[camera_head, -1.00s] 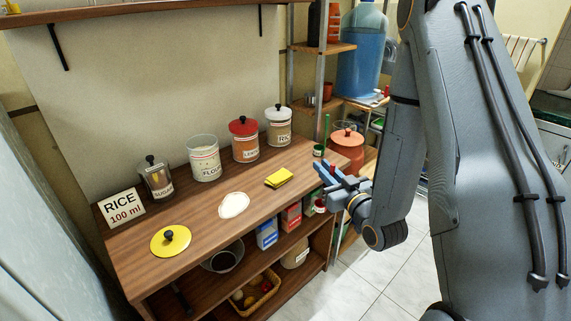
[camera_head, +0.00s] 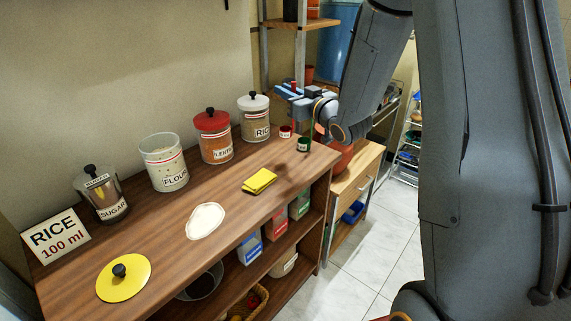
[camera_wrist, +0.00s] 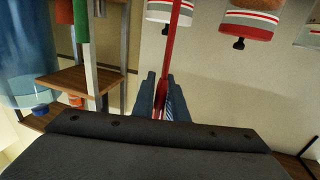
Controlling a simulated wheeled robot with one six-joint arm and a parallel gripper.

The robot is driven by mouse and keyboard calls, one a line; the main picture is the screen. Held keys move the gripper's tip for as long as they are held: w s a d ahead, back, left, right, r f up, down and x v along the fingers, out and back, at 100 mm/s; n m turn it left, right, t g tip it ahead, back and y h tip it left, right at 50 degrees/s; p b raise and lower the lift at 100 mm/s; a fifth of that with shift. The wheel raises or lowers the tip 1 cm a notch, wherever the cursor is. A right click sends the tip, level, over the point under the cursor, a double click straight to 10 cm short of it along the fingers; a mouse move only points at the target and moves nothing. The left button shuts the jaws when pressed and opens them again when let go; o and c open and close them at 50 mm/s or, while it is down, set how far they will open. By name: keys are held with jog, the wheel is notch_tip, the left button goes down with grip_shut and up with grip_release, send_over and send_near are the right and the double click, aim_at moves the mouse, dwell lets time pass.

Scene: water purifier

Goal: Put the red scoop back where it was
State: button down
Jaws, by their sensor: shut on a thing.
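My gripper (camera_head: 290,92) is shut on the upright handle of the red scoop (camera_head: 285,131), above the right end of the wooden counter. The scoop's small cup hangs below the gripper, beside the white-lidded rice jar (camera_head: 254,120); I cannot tell whether it touches the counter. In the wrist view the red handle (camera_wrist: 177,40) runs between the fingers (camera_wrist: 165,95). A green scoop (camera_head: 303,145) stands just right of the red cup, near the counter's right end. Its handle is partly hidden behind my gripper.
The red-lidded lentil jar (camera_head: 214,138), flour jar (camera_head: 164,165) and sugar jar (camera_head: 101,198) line the back. A shelf post stands behind my gripper.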

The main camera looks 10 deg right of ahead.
notch_tip(320, 180, down, 10)
jog(key=p, duration=0.1)
jog(key=shift+w+r, duration=0.15)
jog(key=shift+r, duration=0.1)
jog(key=shift+f, duration=0.15)
jog(key=c, duration=1.8)
grip_release()
jog(key=shift+o, duration=0.2)
